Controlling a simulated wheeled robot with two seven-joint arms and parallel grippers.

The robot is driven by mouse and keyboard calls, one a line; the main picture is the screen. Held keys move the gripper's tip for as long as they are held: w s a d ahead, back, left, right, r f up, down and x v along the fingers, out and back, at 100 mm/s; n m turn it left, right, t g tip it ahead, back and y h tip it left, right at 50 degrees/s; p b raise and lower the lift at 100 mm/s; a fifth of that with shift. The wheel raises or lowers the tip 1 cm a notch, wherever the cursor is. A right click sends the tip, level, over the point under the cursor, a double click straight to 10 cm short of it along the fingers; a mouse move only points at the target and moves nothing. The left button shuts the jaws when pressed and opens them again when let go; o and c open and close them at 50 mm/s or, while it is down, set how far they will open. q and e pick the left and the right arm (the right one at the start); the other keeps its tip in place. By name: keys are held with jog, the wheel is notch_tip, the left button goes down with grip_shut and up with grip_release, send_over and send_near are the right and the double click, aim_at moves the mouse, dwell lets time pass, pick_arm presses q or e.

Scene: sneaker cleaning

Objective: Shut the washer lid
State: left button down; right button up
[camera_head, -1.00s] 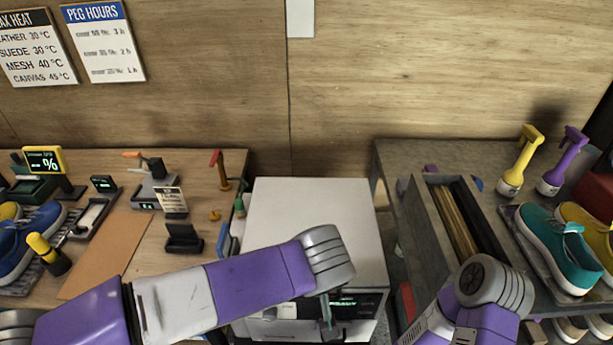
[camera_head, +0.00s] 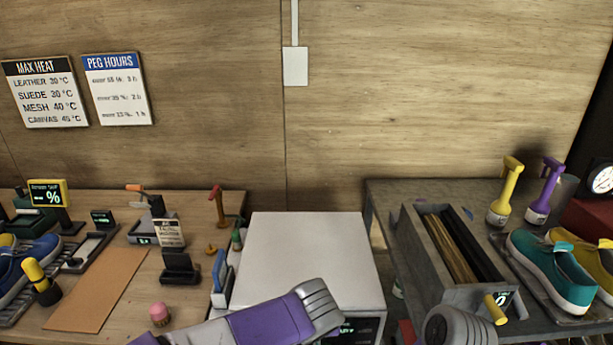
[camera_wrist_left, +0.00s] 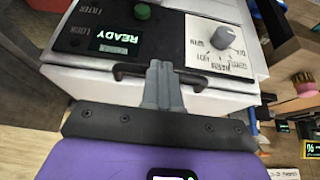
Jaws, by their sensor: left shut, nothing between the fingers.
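The white washer (camera_head: 372,296) stands in the middle gap between two benches in the head view. Its white top (camera_head: 305,250) looks flat and level. The left wrist view shows its front panel with a lit READY display (camera_wrist_left: 112,40), a grey knob (camera_wrist_left: 222,37) and a dark bar handle (camera_wrist_left: 196,81) at the edge. My left gripper (camera_wrist_left: 161,75) is shut and empty, its fingertips over the middle of that handle; I cannot tell whether they touch it. In the head view my left forearm crosses the washer's front and hides part of it. My right gripper is out of view.
The left bench holds a brown mat (camera_head: 98,290), a blue brush (camera_head: 219,272) and a pink-topped item (camera_head: 159,314). The right bench holds a grey bin (camera_head: 425,243), spray bottles (camera_head: 506,192) and teal sneakers (camera_head: 552,268), close beside the washer.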

pick_arm(q)
jog(key=shift+s+a+f, duration=0.1)
jog(key=shift+f, duration=0.45)
jog(key=s+f+p+v, duration=0.1)
jog(key=p+v, duration=0.3)
jog(key=v, duration=0.9)
jog(key=shift+s, duration=0.85)
jog(key=w+a+f+g+h, duration=0.1)
jog(key=f+g, duration=0.1)
jog(key=f, duration=0.7)
jog(key=w+a+f+g+h+p, duration=0.1)
jog(key=a+f+g, duration=0.1)
jog(key=f, duration=0.6)
jog(key=w+a+f+g+h, duration=0.1)
jog(key=f+g, duration=0.1)
jog(key=f, duration=0.7)
jog(key=s+a+f+n, duration=0.1)
jog(key=s+a+f, duration=0.2)
jog(key=f, duration=0.2)
jog(key=s+a+f+n, duration=0.1)
jog(key=s+a+f, duration=0.2)
jog(key=f, duration=0.2)
jog(key=s+a+f+n+t+p, duration=0.1)
jog(key=s+a+f, duration=0.2)
jog(key=f, duration=0.3)
jog(key=shift+a+n+h, duration=0.35)
jog(key=shift+n+h, duration=0.05)
